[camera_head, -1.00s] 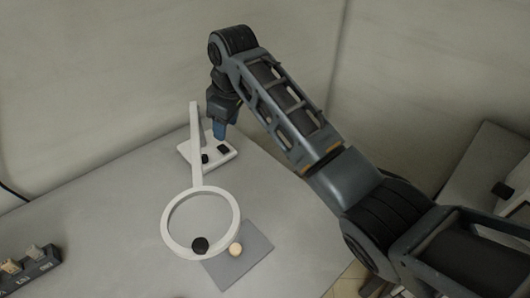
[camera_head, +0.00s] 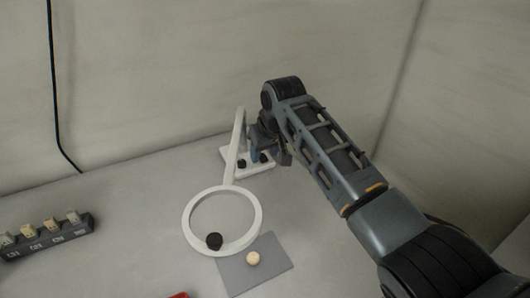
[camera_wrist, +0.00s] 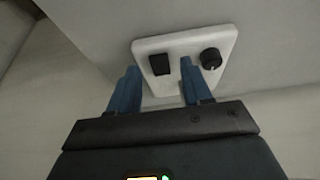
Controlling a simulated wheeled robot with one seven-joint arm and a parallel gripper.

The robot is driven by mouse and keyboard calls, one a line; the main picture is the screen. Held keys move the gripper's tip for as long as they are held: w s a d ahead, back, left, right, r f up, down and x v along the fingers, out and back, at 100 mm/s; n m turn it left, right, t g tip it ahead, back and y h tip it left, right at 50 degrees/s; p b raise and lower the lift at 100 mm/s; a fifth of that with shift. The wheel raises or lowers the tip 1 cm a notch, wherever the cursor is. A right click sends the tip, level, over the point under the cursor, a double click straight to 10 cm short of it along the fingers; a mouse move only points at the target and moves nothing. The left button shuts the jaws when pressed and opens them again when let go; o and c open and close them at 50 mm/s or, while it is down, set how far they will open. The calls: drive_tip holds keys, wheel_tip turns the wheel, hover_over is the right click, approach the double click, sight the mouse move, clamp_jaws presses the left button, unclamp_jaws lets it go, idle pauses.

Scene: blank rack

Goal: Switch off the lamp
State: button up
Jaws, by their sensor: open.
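The white lamp (camera_head: 234,150) stands on the table, with a ring-shaped head (camera_head: 190,222) on a slanted stem. Its flat white base (camera_wrist: 185,42) carries a black rocker switch (camera_wrist: 160,65) and a round black knob (camera_wrist: 211,58). Both controls also show small and dark in the head view. My gripper (camera_wrist: 160,66) is open, its blue fingers on either side of the switch as seen in the wrist view, the right finger between switch and knob. I cannot tell whether the fingers touch the base. In the head view my gripper (camera_head: 256,148) is over the base, partly hiding it.
A grey mat (camera_head: 270,277) with a pale round object (camera_head: 253,259) lies below the lamp ring. A black round piece (camera_head: 214,241) shows at the ring's lower edge. A dark block with several switches (camera_head: 48,239) is at left. A red thing (camera_head: 180,295) shows at the bottom edge. Walls stand behind.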

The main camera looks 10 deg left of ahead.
drive_tip(key=shift+w+a+f, duration=0.1)
drive_tip(key=shift+f, duration=0.1)
clamp_jaws()
idle(0.4)
